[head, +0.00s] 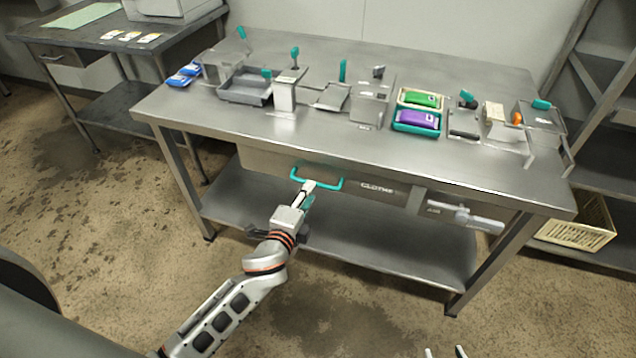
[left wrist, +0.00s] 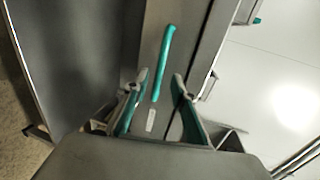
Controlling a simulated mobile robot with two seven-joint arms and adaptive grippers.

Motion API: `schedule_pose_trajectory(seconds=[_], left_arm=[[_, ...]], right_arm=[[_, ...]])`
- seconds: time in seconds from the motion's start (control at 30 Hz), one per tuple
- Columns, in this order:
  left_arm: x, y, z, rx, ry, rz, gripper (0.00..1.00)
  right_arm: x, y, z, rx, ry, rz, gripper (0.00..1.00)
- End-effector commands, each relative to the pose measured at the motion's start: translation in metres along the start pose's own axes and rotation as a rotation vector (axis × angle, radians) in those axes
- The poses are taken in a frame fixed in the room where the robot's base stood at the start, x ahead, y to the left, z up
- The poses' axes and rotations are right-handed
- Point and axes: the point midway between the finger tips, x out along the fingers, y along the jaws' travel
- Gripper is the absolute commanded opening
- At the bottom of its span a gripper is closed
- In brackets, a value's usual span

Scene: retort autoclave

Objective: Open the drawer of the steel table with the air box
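The steel table (head: 440,165) stands in the middle of the head view. Under its top is a drawer (head: 345,183) marked "CLOTHS", with a teal bar handle (head: 330,187); its front looks flush under the top. A grey box with a pipe-like fitting (head: 465,217), perhaps the air box, hangs under the top to the right. My left gripper (head: 305,186) is at the left part of the handle. In the left wrist view its fingers (left wrist: 160,85) are apart, with the handle (left wrist: 165,55) between and beyond the tips. My right gripper (head: 445,353) shows only two separated fingertips at the bottom edge.
The tabletop carries a grey tray (head: 245,88), a purple pack (head: 417,119), a green pack (head: 422,99) and several metal fixtures. A lower shelf (head: 360,240) lies below the drawer. A yellow crate (head: 575,235) stands at right. The floor in front is clear.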

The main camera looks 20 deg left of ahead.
Motion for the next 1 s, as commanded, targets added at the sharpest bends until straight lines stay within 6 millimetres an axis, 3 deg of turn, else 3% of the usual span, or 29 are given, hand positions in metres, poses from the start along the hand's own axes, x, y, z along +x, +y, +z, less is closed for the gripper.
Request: schedule_pose_trajectory(seconds=[0.33, 0.77, 0.87, 1.0], left_arm=[[0.05, 0.002, -0.001, -0.003, 0.001, 0.002, 0.26], [0.059, 0.001, -0.001, -0.003, 0.001, 0.001, 0.26], [0.059, 0.001, 0.0, -0.003, 0.001, 0.001, 0.0], [0.059, 0.001, 0.0, -0.003, 0.001, 0.001, 0.0]], right_arm=[[0.0, -0.004, 0.01, -0.004, -0.011, -0.005, 0.4], [0.006, 0.004, 0.002, -0.01, 0.004, 0.008, 0.4], [0.005, 0.004, 0.002, -0.01, 0.003, 0.007, 0.4], [0.005, 0.003, 0.004, -0.01, -0.001, 0.006, 0.4]])
